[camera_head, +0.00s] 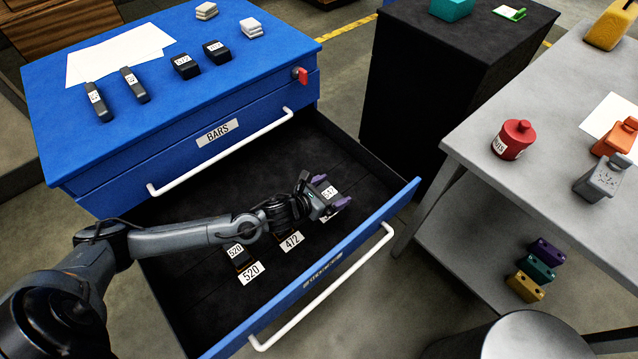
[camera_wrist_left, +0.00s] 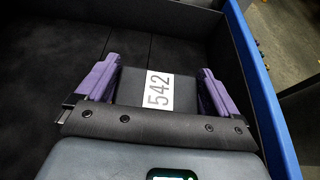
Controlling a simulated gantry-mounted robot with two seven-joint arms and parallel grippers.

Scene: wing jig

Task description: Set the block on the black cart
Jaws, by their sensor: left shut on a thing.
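My left gripper (camera_head: 329,190) reaches into the open drawer, and its purple fingers are shut on a dark block with a white label. In the left wrist view the block (camera_wrist_left: 128,86) sits between the two fingers, and its label reads 542. The gripper's body hides the block's near end. I cannot tell whether the block touches the drawer floor. The black cart (camera_head: 455,50) stands behind the drawer at the upper right, its flat top partly clear. My right gripper is not in view.
The drawer (camera_head: 170,285) also holds a 520 block (camera_head: 240,259) and labels 520 and 472. A teal block (camera_head: 451,8) and a green item (camera_head: 510,13) sit on the cart. The blue cabinet (camera_head: 150,135) and grey table (camera_head: 480,130) flank the way.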

